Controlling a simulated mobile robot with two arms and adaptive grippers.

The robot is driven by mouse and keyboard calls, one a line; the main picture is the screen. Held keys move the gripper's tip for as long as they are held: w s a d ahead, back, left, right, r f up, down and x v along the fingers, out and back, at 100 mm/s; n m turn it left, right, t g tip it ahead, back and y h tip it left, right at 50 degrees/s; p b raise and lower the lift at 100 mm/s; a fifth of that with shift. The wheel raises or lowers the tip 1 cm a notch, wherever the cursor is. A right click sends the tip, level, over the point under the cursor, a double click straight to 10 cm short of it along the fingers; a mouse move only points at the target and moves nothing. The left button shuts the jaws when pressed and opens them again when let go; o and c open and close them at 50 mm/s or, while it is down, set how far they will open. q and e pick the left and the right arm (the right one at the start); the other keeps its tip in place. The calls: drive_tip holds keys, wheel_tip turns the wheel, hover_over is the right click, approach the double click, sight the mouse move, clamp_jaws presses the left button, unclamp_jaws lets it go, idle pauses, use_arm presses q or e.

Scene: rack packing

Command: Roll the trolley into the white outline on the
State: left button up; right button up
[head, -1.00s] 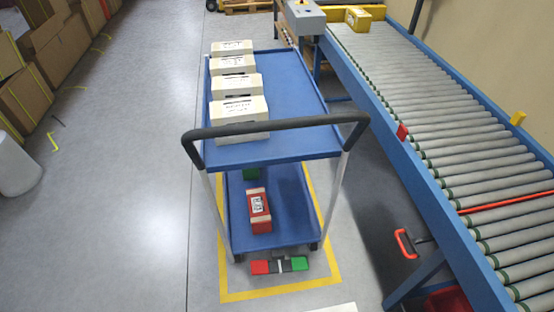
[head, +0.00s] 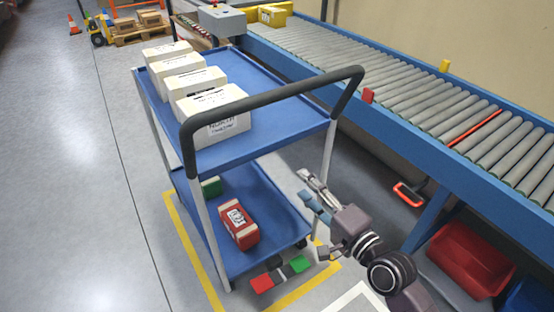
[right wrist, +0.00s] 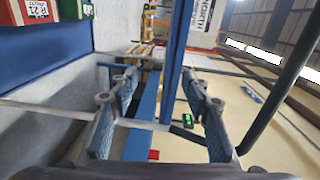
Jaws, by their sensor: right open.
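The blue two-shelf trolley (head: 270,118) stands at an angle over a yellow floor outline (head: 188,240). Its black push handle (head: 270,95) faces me. A corner of a white floor outline (head: 365,297) shows at the bottom edge, in front of the trolley. Several white boxes (head: 215,110) stand in a row on the top shelf. My right gripper (head: 314,194) is open beside the trolley's near right post, below the handle. In the right wrist view its fingers (right wrist: 160,110) are apart, with a blue edge and a pale post showing between them. My left gripper is out of view.
A red box (head: 238,226) and a green box (head: 210,186) sit on the lower shelf. A red and green pedal (head: 279,273) is at the trolley's base. The roller conveyor (head: 400,95) runs along the right, with a red bin (head: 468,260) below. The floor at left is clear.

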wheel_tip(320, 180, up, 3)
drive_tip(key=b, duration=0.2)
approach(272, 149)
drive_tip(key=x, duration=0.3)
drive_tip(key=shift+m+y, duration=0.3)
drive_tip(key=x, duration=0.7)
drive_tip(key=shift+w+b, duration=0.35)
drive_tip(key=shift+w+a, duration=0.3)
drive_tip(key=shift+w, duration=0.05)
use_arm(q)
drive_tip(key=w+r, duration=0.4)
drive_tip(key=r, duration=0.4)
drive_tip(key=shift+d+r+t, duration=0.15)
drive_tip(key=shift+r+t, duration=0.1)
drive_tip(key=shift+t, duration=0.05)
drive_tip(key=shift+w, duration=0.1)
use_arm(e)
clamp_jaws()
